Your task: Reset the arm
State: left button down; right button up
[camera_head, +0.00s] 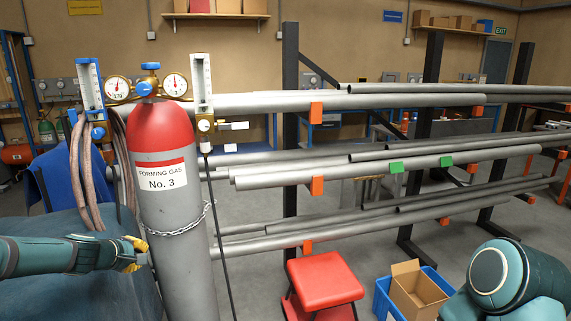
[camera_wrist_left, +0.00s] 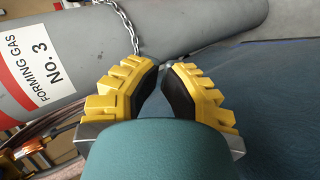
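In the left wrist view my left gripper (camera_wrist_left: 162,72) has yellow ribbed fingers with dark pads. A narrow gap shows between the tips and widens toward the palm, with nothing held in it. The cylinder (camera_wrist_left: 120,50) lies across the upper left of that view, behind the fingertips. Whether the fingers touch it I cannot tell. My right arm (camera_head: 515,280) shows at the lower right; its gripper is out of view.
A chain (camera_head: 185,227) circles the cylinder, with gauges (camera_head: 118,88) and copper hoses (camera_head: 80,170) above left. Grey pipes (camera_head: 380,165) fill a rack behind. A red stool (camera_head: 325,282) and a blue bin (camera_head: 385,295) with a cardboard box (camera_head: 415,287) stand on the floor.

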pick_arm(q)
jog(key=s+d+f+m+g, duration=0.2)
jog(key=s+d+f, duration=0.2)
jog(key=d+f, duration=0.25)
jog(key=s+d+f+m+g+h, duration=0.1)
jog(key=s+d+f+m, duration=0.15)
jog(key=d+f, duration=0.35)
jog(key=s+d+f+m+g, duration=0.2)
jog(key=s+d+f, duration=0.25)
jog(key=f, duration=0.35)
jog(key=s+d+f+m+g, duration=0.2)
jog(key=s+d+f+m, duration=0.1)
jog(key=s+d, duration=0.4)
jog(key=s+d+f+m+g+h, duration=0.1)
jog(key=s+d+f+m, duration=0.2)
jog(key=s, duration=0.8)
jog(key=d+f, duration=0.2)
jog(key=d, duration=0.1)
jog(key=shift+s+d+f+m+g+h, duration=0.2)
jog(key=shift+d+f+m+g+h, duration=0.1)
jog(key=shift+d+m+g, duration=0.1)
